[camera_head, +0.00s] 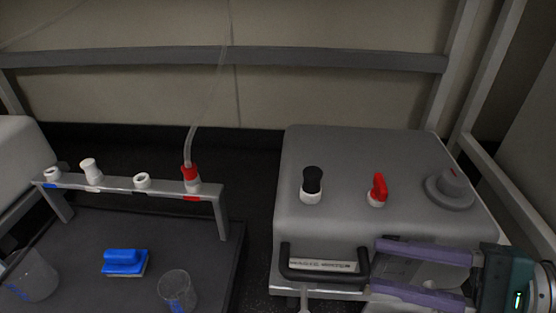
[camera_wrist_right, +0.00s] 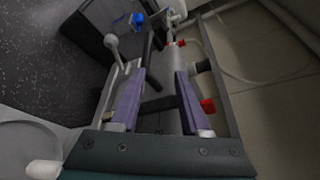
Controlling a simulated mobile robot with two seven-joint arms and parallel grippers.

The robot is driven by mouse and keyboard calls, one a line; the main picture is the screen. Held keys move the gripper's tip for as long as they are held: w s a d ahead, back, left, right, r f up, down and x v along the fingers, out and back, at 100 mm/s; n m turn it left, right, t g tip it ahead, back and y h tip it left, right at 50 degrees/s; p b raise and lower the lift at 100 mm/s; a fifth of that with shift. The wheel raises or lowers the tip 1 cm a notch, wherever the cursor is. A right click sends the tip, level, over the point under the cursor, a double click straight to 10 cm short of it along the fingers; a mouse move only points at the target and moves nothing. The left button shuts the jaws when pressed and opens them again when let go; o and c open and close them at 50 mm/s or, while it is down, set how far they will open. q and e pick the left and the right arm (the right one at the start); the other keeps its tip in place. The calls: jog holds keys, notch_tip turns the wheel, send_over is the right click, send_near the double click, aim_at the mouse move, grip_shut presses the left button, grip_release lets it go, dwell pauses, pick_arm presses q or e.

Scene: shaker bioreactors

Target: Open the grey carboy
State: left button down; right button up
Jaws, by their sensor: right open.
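The grey carboy (camera_head: 400,150) is a large rounded box at the right in the head view. Its top has a black-topped white port (camera_head: 312,185), a red piece on a white port (camera_head: 377,190) and a round grey screw cap (camera_head: 452,187) at the right, which looks seated. A black handle (camera_head: 325,275) and a label are on its front. My right gripper (camera_head: 376,264) has purple fingers, open and apart, at the carboy's front right beside the handle. In the right wrist view, part of the carboy (camera_wrist_right: 168,85) shows between the fingers. My left gripper is not in view.
A grey rack (camera_head: 130,184) at the left holds several white fittings, one red with a clear tube rising from it. A blue block (camera_head: 124,261) and a clear beaker (camera_head: 177,291) stand on a dark surface in front. Metal frame rails run behind and right of the carboy.

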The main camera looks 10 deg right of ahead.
aim_at(331, 281)
jog(key=w+a+b, duration=0.1)
jog(key=a, duration=0.1)
jog(key=w+a+f+b, duration=0.1)
jog(key=a, duration=0.2)
jog(key=a+f+b, duration=0.1)
jog(key=a+b, duration=0.1)
jog(key=shift+w+a+f, duration=0.25)
jog(key=shift+w+a, duration=0.15)
jog(key=shift+s+a, duration=0.1)
jog(key=shift+s, duration=0.35)
jog(key=shift+w, duration=0.3)
jog(key=c, duration=0.5)
jog(key=shift+s, duration=0.1)
grip_shut()
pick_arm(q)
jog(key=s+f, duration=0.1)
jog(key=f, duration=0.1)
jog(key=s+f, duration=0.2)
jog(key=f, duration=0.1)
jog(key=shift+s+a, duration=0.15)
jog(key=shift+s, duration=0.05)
pick_arm(e)
jog(key=shift+r, duration=0.1)
